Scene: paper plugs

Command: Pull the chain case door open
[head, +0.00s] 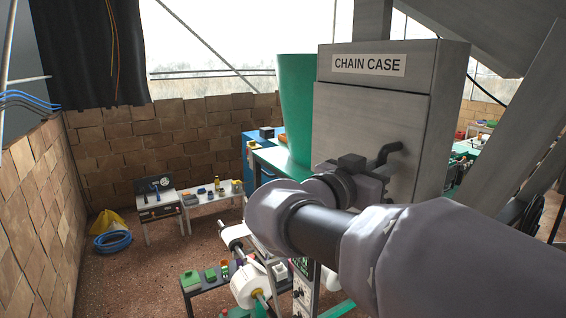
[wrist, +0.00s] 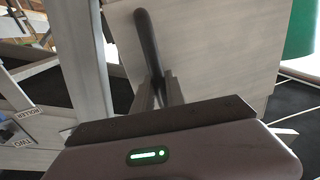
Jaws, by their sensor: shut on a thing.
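The chain case (head: 448,110) is a grey metal box with a "CHAIN CASE" label on its upper front. Its door (head: 345,120) is the flat grey panel below the label; it also fills the upper middle of the wrist view (wrist: 215,55). I cannot tell whether the door stands slightly ajar. The dark bent handle (head: 388,150) sticks out near the door's right side. My gripper (head: 372,168) is at the handle. In the wrist view its two fingers (wrist: 160,92) are shut on the lower part of the handle (wrist: 147,35). My arm hides the door's lower part.
A green hopper (head: 297,110) stands just left of the case. Slanted grey beams (head: 520,120) are close on the right. Below left are a bench with rollers (head: 250,285) and a small white table (head: 212,193). Open floor (head: 150,270) lies to the left.

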